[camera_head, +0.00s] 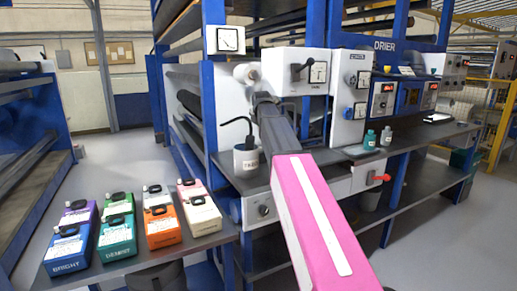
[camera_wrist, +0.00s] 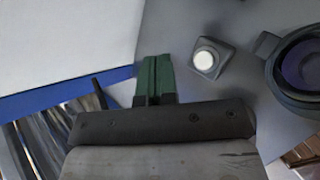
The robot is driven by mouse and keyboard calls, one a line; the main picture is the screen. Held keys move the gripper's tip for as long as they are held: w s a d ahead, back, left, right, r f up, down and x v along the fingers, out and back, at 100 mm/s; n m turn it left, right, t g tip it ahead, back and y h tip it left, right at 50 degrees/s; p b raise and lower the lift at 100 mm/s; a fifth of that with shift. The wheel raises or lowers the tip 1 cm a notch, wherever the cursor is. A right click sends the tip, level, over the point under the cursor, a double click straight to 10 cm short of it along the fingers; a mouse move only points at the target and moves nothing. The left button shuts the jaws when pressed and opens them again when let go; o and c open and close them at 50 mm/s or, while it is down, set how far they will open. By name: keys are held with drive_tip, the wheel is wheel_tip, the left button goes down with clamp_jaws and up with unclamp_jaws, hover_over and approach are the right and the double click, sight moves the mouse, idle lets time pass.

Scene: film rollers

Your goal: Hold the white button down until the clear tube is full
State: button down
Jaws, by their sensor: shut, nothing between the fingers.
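The white button (camera_wrist: 204,61) is a round cap on a small grey square housing (camera_wrist: 222,50) in the wrist view. My gripper (camera_wrist: 154,62) shows there with its green fingers shut together and nothing between them. The fingertips are left of the button in the picture, apart from it. Whether the button is pressed cannot be told. In the head view my arm reaches toward the machine front, and the fingers and button cannot be made out there. I cannot make out the clear tube in either view.
Several coloured boxes (camera_head: 113,239) cover the left table. A red-handled valve (camera_head: 377,179) juts from the front.

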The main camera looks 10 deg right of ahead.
drive_tip(key=shift+f, duration=4.4)
drive_tip(key=shift+f, duration=0.1)
drive_tip(key=shift+f, duration=0.3)
drive_tip(key=shift+f, duration=0.5)
idle(0.5)
drive_tip(key=shift+r, duration=0.2)
idle(1.1)
drive_tip(key=shift+r, duration=0.7)
